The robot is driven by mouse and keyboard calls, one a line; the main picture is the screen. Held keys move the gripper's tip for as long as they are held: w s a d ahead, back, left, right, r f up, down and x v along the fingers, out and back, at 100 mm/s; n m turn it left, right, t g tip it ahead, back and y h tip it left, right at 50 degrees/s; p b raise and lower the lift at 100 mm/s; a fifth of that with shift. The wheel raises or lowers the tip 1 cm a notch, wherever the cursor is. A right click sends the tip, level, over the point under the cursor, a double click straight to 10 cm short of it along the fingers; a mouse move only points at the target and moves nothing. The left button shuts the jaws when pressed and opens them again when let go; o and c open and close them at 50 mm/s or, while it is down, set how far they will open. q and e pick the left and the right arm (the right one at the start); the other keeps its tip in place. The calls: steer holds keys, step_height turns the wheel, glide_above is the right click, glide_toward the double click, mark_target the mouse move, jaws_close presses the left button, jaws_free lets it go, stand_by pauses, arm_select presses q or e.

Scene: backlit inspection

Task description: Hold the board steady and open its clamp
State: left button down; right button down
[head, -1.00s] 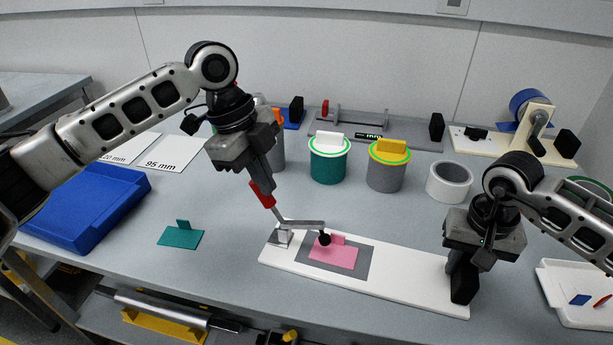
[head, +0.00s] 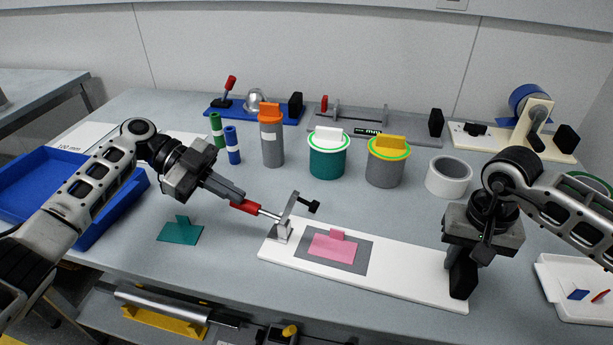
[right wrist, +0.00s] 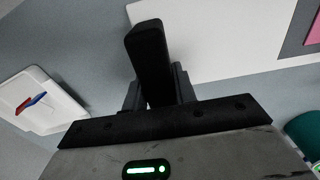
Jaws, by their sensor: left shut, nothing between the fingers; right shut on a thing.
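The white board (head: 400,285) lies on the table with a grey pad (head: 357,262) and a pink tabbed plate (head: 332,246) on it. The toggle clamp (head: 284,230) stands at its left end. The clamp's arm is tilted up, its black tip (head: 314,206) clear of the plate, and its red handle (head: 245,206) leans low to the left. My left gripper (head: 236,196) is shut and empty, right by the handle; I cannot tell if they touch. My right gripper (head: 462,262) is shut on the black block (head: 462,284) at the board's right end; the block also shows in the right wrist view (right wrist: 150,58).
A teal tabbed plate (head: 181,232) and a blue tray (head: 98,222) lie to the left. Several lidded canisters, including a teal one (head: 327,160), and a white ring (head: 449,176) stand behind the board. A white tray (head: 572,305) with small parts is at the right.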

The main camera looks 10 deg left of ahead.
arm_select(q)
steer(key=shift+a+f, duration=0.35)
steer(key=shift+f, duration=0.5)
arm_select(e)
steer(key=shift+s+f, duration=0.15)
steer(key=shift+f, duration=0.05)
arm_select(q)
steer(key=shift+f, duration=0.25)
steer(key=shift+s+r, duration=0.1)
arm_select(e)
steer(key=shift+r, duration=0.1)
steer(key=c, duration=1)
jaws_free()
steer(key=shift+w, duration=0.2)
steer(key=shift+c, duration=0.2)
arm_select(q)
steer(key=r+v, duration=0.1)
steer(key=v, duration=1)
steer(key=shift+s+r, duration=0.25)
steer(key=shift+r, duration=0.2)
